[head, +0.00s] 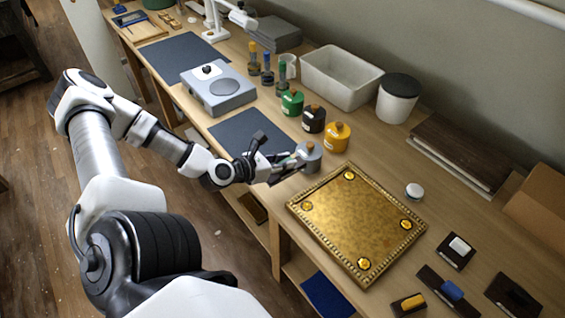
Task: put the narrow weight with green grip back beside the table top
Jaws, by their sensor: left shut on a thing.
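My left gripper (285,166) is shut on the narrow weight with green grip (288,162). Only a little green and grey of it shows between the dark fingers, and the rest is hidden. The gripper is over the bench, just left of the gilt table top (322,195) and close against the grey weight (308,159) in this view. I cannot tell whether they touch. The table top lies flat, with a round yellow piece near each corner. My right gripper is not in view.
Green (292,104), black (313,121) and yellow (336,139) wide weights stand behind the gripper. Narrow coloured-grip weights (267,77) stand farther back near a white bin (342,82). A dark mat (245,132) lies left. Stamps and blocks (456,250) lie right of the table top.

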